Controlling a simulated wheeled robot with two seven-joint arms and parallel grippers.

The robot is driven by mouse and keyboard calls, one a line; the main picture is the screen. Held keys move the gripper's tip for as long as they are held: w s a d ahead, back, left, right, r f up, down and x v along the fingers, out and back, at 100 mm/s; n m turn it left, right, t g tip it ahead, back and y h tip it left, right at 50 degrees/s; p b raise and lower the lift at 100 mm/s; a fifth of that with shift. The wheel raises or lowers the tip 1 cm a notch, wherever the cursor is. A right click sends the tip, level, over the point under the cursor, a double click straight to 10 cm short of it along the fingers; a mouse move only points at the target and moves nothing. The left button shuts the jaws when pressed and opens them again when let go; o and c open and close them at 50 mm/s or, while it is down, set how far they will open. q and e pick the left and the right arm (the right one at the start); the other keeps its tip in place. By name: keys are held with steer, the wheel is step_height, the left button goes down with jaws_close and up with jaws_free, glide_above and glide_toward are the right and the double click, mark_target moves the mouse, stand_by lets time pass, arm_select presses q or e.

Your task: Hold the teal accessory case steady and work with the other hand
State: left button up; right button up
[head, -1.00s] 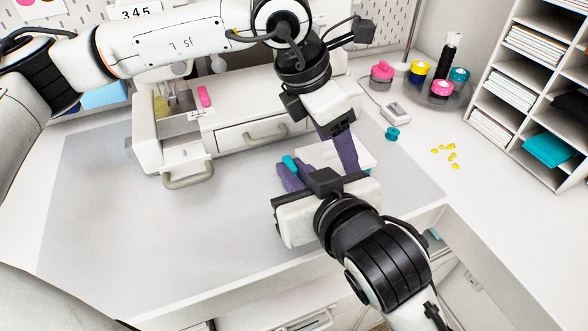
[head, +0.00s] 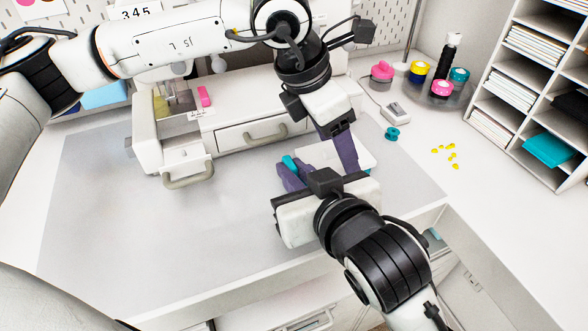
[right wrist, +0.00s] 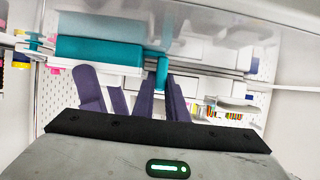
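A white-topped box (head: 318,152), which I take for the accessory case, sits at the right of the grey mat. A broad teal face (right wrist: 100,50) with a white edge below it shows in the right wrist view; I cannot tell for sure that it is the same case. My left gripper (head: 347,152) reaches down from above with purple fingers at the box; their grip is partly hidden. My right gripper (head: 291,168) is at the box's left end, its purple fingers around a small teal piece (right wrist: 162,72). Whether that piece belongs to the case is unclear.
A teal spool (head: 392,134), yellow bits (head: 450,153) and a paper shelf (head: 535,80) are to the right. The mat (head: 150,240) is clear at left and front.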

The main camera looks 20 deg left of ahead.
jaws_close()
arm_select(q)
steer(key=shift+r, duration=0.15)
arm_select(e)
steer(key=shift+f, duration=0.35)
